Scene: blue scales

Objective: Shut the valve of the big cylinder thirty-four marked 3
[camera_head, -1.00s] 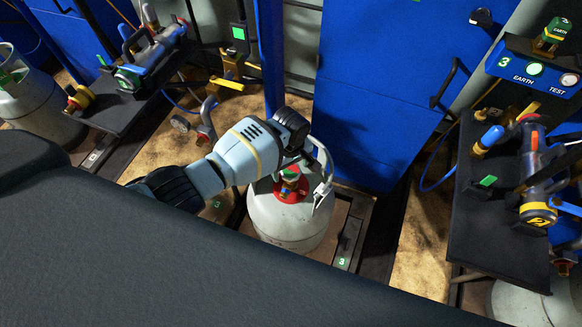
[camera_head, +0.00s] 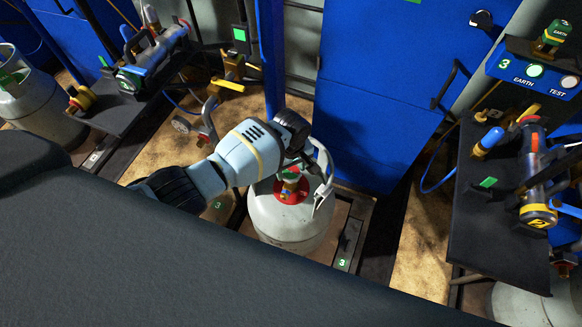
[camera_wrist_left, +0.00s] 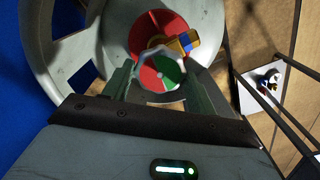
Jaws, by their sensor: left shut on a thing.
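The big cylinder (camera_head: 280,222) is pale grey-white with a handle collar. It stands on a base with a green plate marked 3 (camera_head: 342,262). Its valve wheel (camera_wrist_left: 158,74) has a white rim and a red and green top, above a red disc (camera_wrist_left: 140,40) and a brass outlet (camera_wrist_left: 182,43). My left gripper (camera_wrist_left: 160,84) reaches into the collar from above and is shut on the valve wheel, with one finger at each side. In the head view the left gripper (camera_head: 300,165) partly hides the valve. My right gripper is not in view.
The cylinder's collar (camera_wrist_left: 45,50) curves close around the gripper. A blue cabinet (camera_head: 375,100) stands right behind. Black shelves with tools flank it, the right one (camera_head: 485,225) beside a blue panel marked 3 (camera_head: 530,72). Another cylinder (camera_head: 35,105) stands at the far left.

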